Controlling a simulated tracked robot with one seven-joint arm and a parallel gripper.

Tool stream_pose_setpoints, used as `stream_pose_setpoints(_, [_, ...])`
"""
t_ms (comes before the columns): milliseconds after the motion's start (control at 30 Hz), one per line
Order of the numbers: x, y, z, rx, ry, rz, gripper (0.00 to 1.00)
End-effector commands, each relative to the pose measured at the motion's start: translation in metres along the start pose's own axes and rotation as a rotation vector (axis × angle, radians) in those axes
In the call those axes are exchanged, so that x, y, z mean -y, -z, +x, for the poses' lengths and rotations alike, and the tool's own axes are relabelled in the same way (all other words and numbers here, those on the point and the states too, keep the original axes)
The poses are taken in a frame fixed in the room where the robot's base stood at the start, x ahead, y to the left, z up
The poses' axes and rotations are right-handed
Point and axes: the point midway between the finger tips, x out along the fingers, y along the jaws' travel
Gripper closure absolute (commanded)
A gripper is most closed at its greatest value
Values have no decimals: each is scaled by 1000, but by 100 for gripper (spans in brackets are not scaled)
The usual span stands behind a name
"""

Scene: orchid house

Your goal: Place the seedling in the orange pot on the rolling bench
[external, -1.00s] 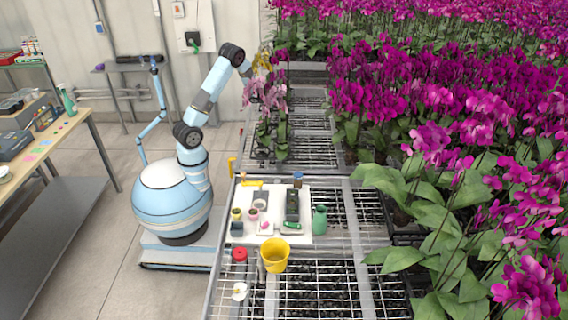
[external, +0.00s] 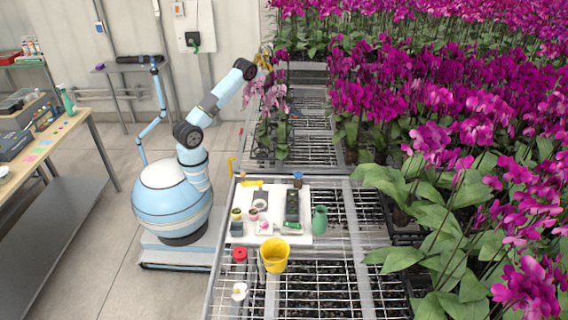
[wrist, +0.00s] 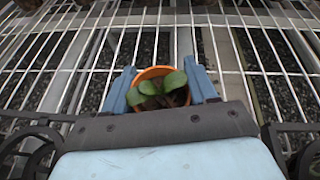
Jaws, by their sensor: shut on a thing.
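In the wrist view, the small orange pot (wrist: 152,70) sits between the two blue fingers of my gripper (wrist: 160,76), which is shut on it. The green-leaved seedling (wrist: 172,82) stands in the pot, over dark soil. Beneath them is the white wire mesh of the rolling bench (wrist: 75,62), with dark material showing through the gaps. I cannot tell whether the pot touches the mesh. In the external view the bench (external: 307,152) runs along the middle, and orchids hide my gripper and the pot at its far section.
Pale pink orchids (external: 272,98) stand at the bench's far left, close to my arm. Dense magenta orchids (external: 440,95) fill the right. A white board (external: 238,197) with small items, a green bottle (external: 320,220) and a yellow bucket (external: 274,257) occupy the near section.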

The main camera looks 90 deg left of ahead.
Motion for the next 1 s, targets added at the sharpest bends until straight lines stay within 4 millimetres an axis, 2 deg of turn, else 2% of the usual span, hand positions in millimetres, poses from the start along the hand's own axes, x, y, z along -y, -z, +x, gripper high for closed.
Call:
stream_pose_setpoints(100, [-3, 5, 7, -1, 0, -1, 75])
stream_pose_setpoints(300, [-6, 28, 16, -1, 0, -1, 75])
stream_pose_setpoints(600, [-6, 31, 18, 0, 0, 1, 75])
stream_pose_setpoints(633, [-6, 31, 18, 0, 0, 0, 41])
stream_pose_setpoints(867, [-6, 31, 17, 0, 0, 0, 19])
stream_pose_setpoints(1000, [-6, 31, 17, 0, 0, 0, 17])
